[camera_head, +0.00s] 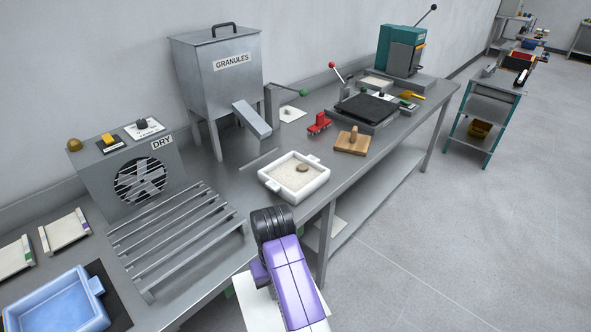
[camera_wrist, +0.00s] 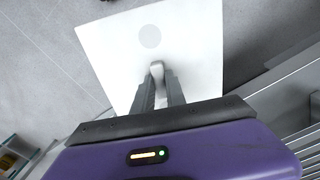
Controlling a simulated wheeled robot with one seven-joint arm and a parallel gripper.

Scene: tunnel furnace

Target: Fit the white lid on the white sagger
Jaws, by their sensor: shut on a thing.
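The white lid is a flat plate with a pale grey round mark; it fills the middle of the wrist view (camera_wrist: 195,45). My gripper (camera_wrist: 157,78) is shut on the small light knob on the lid. In the head view, part of the lid (camera_head: 250,302) shows beside my purple wrist, in front of the table edge; my fingers are hidden there. The white sagger (camera_head: 310,184) stands open on the table near its front edge, beyond my wrist. It holds pale granular stuff with a small brown lump on top.
A slatted rack (camera_head: 175,235) is left of the sagger, with a blue tray (camera_head: 65,305) farther left. The granules hopper (camera_head: 220,90) stands behind. A wooden block with a handle (camera_head: 352,146) and a red item (camera_head: 319,124) lie to the right. Open floor lies in front.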

